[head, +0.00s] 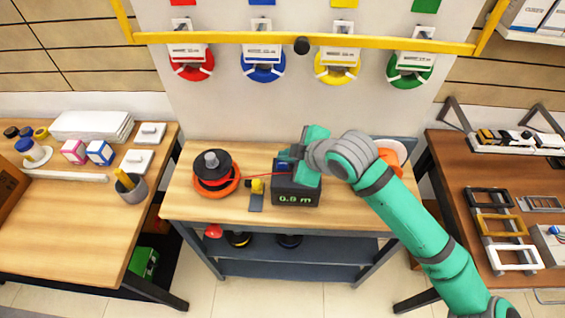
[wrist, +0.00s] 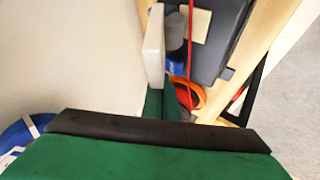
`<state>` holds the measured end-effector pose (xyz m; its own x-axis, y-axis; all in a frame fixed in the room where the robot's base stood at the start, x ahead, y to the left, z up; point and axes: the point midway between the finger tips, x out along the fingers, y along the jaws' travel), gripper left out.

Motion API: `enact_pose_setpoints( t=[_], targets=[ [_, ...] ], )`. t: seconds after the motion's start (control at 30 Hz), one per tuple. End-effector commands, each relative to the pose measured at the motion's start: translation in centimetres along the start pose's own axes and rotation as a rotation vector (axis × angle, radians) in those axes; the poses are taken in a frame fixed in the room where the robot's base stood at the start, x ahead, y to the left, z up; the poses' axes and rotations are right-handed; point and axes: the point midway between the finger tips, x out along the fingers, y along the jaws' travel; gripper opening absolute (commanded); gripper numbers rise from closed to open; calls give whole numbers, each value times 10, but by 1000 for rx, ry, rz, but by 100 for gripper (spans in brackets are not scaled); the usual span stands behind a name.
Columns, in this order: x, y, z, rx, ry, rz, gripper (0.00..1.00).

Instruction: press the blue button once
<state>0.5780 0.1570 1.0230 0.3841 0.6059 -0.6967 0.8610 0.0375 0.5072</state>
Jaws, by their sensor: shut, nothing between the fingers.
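The black measuring device (head: 295,197) stands on the middle workbench, its green display reading 0.9 m. A small blue part, seemingly the blue button (head: 282,168), shows on the device's upper left side, partly hidden by my gripper (head: 291,156). My gripper is shut and empty, right at the top of the device. In the wrist view, a blue patch (wrist: 175,65) shows close to the fingers, beside a red line. I cannot tell whether the fingertips touch the button.
An orange spool (head: 215,178) stands left of the device, with a red line running to it. A small yellow part (head: 257,186) is between them. Coloured coils, such as the blue one (head: 263,66), hang on the back panel. Side tables flank the workbench.

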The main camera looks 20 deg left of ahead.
Motion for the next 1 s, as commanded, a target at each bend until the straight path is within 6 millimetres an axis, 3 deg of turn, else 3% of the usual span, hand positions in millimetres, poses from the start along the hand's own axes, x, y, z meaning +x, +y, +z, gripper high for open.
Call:
enact_pose_setpoints(
  t=[1.0],
  targets=[
    [7, -5, 5, 0, 0, 0, 0]
  ],
)
